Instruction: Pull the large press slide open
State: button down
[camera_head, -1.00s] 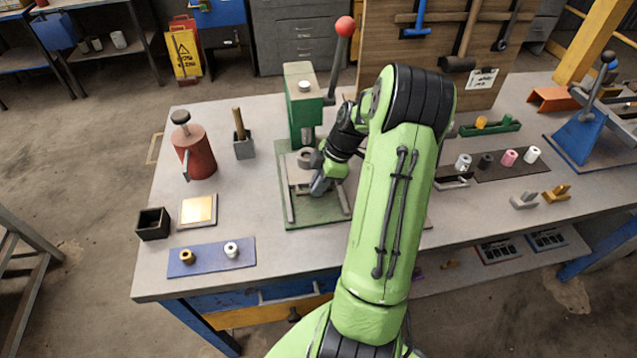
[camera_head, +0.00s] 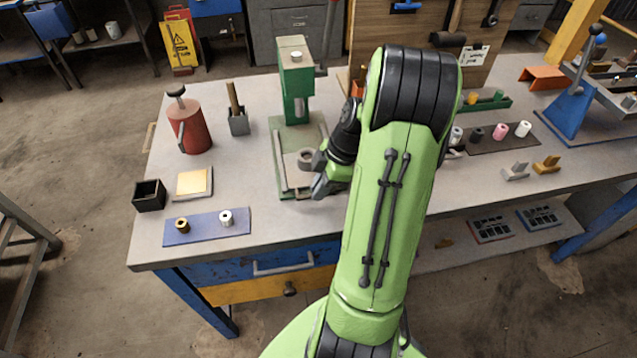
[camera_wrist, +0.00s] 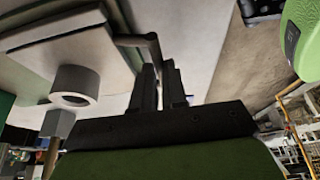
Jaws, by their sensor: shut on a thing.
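The large green press (camera_head: 296,85) stands on the bench with its base plate (camera_head: 318,127) under it. Its pale slide (camera_head: 293,178) sits out in front of the column, near the front end of the base. A grey hollow ring (camera_head: 305,158) rests on the slide. In the wrist view the slide (camera_wrist: 75,38) fills the upper left, with the ring (camera_wrist: 75,85) on it. My gripper (camera_head: 322,187) is at the slide's front right. It is shut on the slide's dark handle (camera_wrist: 137,41), between its fingers (camera_wrist: 160,80). My arm hides part of the base's right side.
A red canister (camera_head: 190,128), an open black box (camera_head: 149,195) and a blue mat (camera_head: 206,228) with two small rings are on the bench's left. A blue press (camera_head: 578,110) stands at the right. The bench's front edge lies just before the base.

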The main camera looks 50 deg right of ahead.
jog(key=shift+w, duration=0.1)
jog(key=c, duration=1.2)
grip_release()
jog(key=shift+o, duration=0.2)
jog(key=p+v, duration=0.5)
jog(key=v, duration=1.1)
jog(key=shift+f, duration=0.15)
